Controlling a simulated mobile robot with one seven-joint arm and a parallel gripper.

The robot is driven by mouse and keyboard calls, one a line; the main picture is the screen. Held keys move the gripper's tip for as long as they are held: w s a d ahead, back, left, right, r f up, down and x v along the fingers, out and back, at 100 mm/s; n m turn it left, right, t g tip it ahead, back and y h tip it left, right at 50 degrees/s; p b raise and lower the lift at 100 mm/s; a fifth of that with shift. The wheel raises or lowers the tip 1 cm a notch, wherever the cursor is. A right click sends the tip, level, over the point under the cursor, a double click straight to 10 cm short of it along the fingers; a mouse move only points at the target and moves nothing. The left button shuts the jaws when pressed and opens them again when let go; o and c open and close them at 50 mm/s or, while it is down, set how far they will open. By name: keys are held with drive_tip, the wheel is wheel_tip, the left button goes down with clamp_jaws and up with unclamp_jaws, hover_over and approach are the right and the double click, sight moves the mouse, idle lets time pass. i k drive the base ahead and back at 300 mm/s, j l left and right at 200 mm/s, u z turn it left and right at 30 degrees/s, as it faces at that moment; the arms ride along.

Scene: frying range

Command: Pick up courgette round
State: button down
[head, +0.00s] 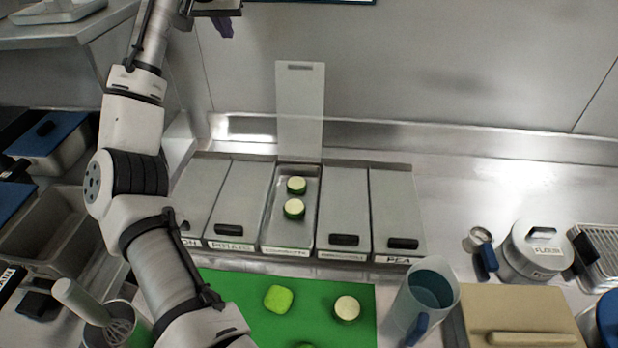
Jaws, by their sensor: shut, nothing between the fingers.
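Two courgette rounds, pale on top with dark green rims, lie in the open middle bin (269,239), one at the back (296,185) and one in front of it (294,208). Another courgette round (347,308) lies on the green board (230,285). A green sliver at the bottom edge is too cut off to identify. My gripper (224,27) is only partly in view at the top left, high up and well away from the rounds.
Closed lidded bins flank the open one, whose lid (300,105) stands upright behind it. A whisk (95,310) is at lower left.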

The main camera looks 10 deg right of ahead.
sight(346, 309)
drive_tip(key=k+j, duration=0.25)
drive_tip(key=k, duration=0.25)
drive_tip(key=k+j, duration=0.2)
drive_tip(key=k, duration=0.25)
